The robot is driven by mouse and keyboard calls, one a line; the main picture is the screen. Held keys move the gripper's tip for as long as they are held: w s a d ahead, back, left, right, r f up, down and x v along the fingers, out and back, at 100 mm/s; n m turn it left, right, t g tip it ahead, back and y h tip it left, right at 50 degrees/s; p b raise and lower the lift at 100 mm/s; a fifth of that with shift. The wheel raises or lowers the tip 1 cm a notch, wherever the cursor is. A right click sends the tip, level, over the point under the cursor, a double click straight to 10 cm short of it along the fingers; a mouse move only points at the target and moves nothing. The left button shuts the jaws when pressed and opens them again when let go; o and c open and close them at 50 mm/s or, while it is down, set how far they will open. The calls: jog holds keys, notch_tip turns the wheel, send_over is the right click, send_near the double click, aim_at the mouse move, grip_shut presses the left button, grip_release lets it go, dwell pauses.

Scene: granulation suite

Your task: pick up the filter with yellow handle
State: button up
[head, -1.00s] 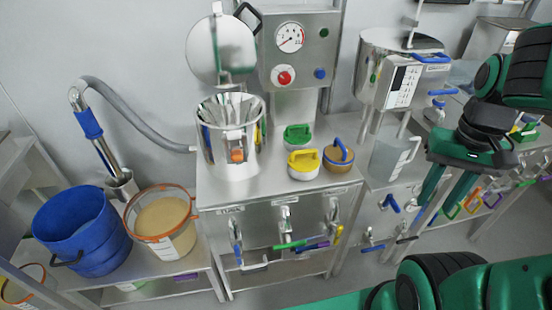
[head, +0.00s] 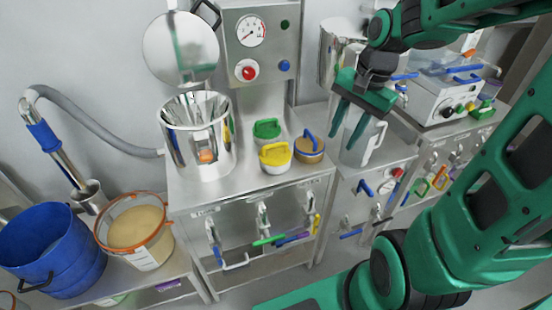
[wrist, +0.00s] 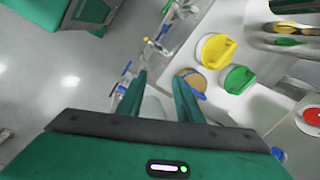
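The filter with yellow handle (head: 275,160) sits on the steel bench top, in front of a filter with green handle (head: 267,130) and left of a brown filter with blue handle (head: 309,149). In the wrist view the yellow one (wrist: 217,50) is right of and beyond my fingertips, with the green one (wrist: 238,79) and the blue-handled one (wrist: 190,85) nearby. My gripper (head: 342,140) is open and empty, pointing down to the right of the filters. Its two fingers also show apart in the wrist view (wrist: 158,77), not touching any filter.
Valves and handles hang along the bench front. A blue bucket (head: 52,243) stands lower left.

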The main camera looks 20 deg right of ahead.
aim_at(277, 144)
jog(key=w+a+f+m+t+y, duration=0.1)
jog(key=w+a+m+y, duration=0.2)
jog(key=w+a+m, duration=0.65)
jog(key=w+a+f+n, duration=0.1)
jog(key=f, duration=0.2)
jog(key=w+f+n, duration=0.1)
jog(key=w+f, duration=0.1)
jog(key=f, duration=0.1)
jog(key=w+a+f+n, duration=0.1)
jog(key=f+n, duration=0.1)
jog(key=f, duration=0.1)
jog(key=shift+w+a+f, duration=0.3)
jog(key=shift+w+a, duration=0.05)
jog(key=shift+w, duration=0.05)
grip_shut()
